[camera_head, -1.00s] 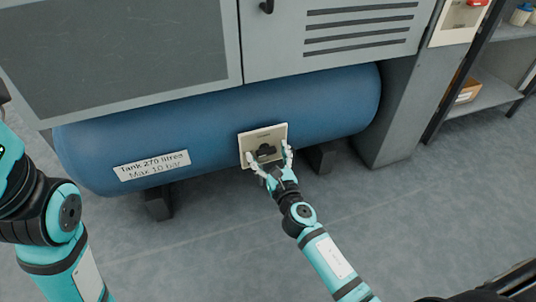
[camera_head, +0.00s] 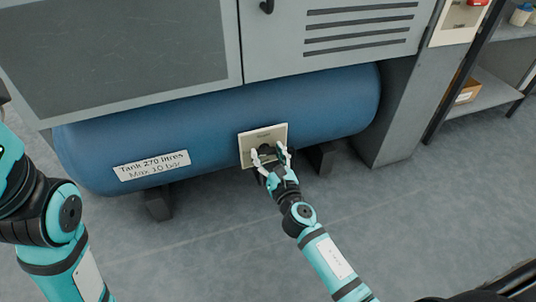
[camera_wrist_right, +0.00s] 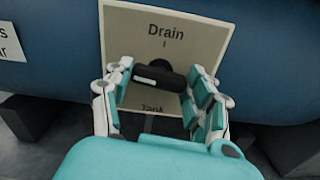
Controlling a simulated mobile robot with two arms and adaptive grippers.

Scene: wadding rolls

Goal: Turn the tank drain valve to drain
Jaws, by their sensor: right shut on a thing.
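The drain valve is a black handle (camera_wrist_right: 158,77) on a cream plate (camera_wrist_right: 215,38) at the front of the blue tank (camera_head: 330,100). In the right wrist view the plate reads "Drain" above the handle and "Tank" below it. The handle lies nearly crosswise between the two words, slightly tilted, with a white mark at its left end. My right gripper (camera_wrist_right: 158,90) is shut on the handle, one finger at each end; it also shows in the head view (camera_head: 270,154), partly hiding the handle. Only my left arm shows at the left edge; its gripper is out of view.
A grey cabinet (camera_head: 330,60) stands over the tank. Dark feet (camera_head: 158,203) support the tank. Shelving (camera_head: 490,95) stands at the right. The grey floor in front is clear.

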